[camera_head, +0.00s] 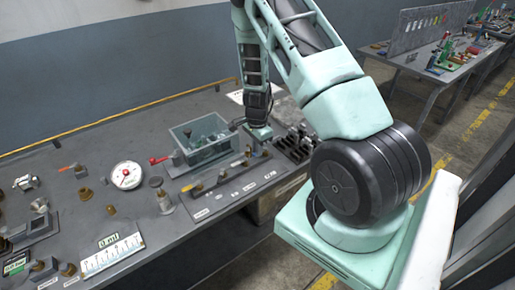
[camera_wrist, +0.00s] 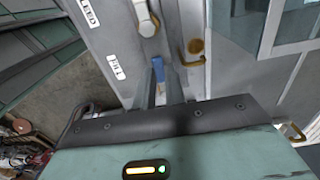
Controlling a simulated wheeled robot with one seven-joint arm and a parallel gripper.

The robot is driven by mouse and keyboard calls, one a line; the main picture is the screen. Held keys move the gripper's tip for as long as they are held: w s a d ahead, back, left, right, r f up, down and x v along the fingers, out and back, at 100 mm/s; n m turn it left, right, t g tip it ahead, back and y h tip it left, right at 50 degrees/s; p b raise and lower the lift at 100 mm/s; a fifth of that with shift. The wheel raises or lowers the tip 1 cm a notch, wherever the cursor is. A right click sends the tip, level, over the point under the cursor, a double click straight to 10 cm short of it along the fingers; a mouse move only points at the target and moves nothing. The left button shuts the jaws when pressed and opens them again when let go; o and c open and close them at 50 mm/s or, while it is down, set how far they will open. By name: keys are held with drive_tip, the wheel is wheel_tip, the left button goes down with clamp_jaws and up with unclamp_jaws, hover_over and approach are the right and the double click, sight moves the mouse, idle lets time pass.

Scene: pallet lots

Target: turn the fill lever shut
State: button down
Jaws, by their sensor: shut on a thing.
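A blue-tipped lever handle (camera_wrist: 158,68) stands between my fingers in the wrist view, close to a pale labelled panel (camera_wrist: 112,45). I take it to be the fill lever, but its label is not clearly readable. My gripper (camera_wrist: 161,88) is shut on this handle; the fingers hide its lower part. In the head view my gripper (camera_head: 259,136) is low over the bench at the right end of the labelled valve strip (camera_head: 208,187). The handle is too small there to read its angle.
A clear grey bin (camera_head: 204,152) with parts stands just left of my gripper. A red-handled lever (camera_head: 158,160) and a round dial (camera_head: 126,175) are farther left. Dark slotted blocks (camera_head: 295,143) stand to the right. In the wrist view a brass hook (camera_wrist: 191,50) is beside the handle.

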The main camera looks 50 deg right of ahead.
drive_tip(key=c, duration=1.5)
unclamp_jaws()
drive_tip(key=shift+o, duration=0.2)
